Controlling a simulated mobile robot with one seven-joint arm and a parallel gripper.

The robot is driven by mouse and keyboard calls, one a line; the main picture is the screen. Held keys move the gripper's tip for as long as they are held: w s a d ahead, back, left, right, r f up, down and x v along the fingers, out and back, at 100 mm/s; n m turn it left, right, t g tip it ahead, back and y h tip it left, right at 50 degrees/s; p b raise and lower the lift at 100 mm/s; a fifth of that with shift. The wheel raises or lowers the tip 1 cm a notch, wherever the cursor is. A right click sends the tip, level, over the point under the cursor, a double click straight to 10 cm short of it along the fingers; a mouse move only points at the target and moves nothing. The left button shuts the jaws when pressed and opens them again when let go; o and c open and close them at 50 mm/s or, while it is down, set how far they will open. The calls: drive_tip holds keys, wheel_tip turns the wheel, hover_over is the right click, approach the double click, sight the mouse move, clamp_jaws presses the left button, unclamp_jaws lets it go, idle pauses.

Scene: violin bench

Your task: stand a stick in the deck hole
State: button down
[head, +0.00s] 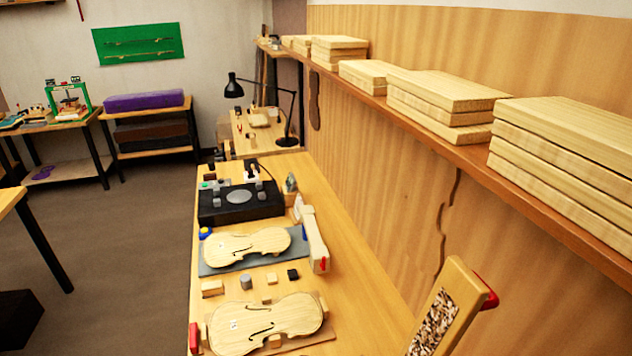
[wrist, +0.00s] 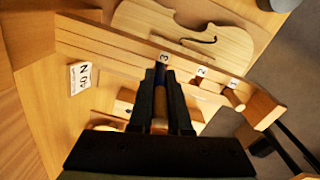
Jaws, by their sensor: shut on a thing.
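My gripper (wrist: 160,88) shows in the wrist view only, its dark fingers pointing up the picture. It is shut on a slim stick (wrist: 159,74) with a dark blue part, mostly hidden between the fingers. The stick is at the place marked 3 on a wooden rack (wrist: 110,45); I cannot tell whether it still sits in the rack. I cannot make out the deck hole; a black box (head: 225,212) with a grey disc stands on the bench in the head view.
Two pale violin plates lie on the bench, one nearer (head: 285,312) and one farther (head: 245,245). Small blocks lie between them. A white tag (wrist: 82,78) is left of my gripper. A shelf of wood billets (head: 440,95) overhangs the bench's right side.

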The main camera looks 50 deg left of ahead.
drive_tip(key=shift+f+b, duration=0.65)
drive_tip(key=shift+f, duration=0.45)
drive_tip(key=c, duration=0.8)
unclamp_jaws()
drive_tip(key=shift+r, duration=0.1)
wheel_tip(320, 180, up, 12)
drive_tip(key=shift+f+p, duration=0.1)
drive_tip(key=shift+p, duration=0.65)
drive_tip(key=shift+r+p, duration=0.55)
drive_tip(key=shift+p, duration=0.05)
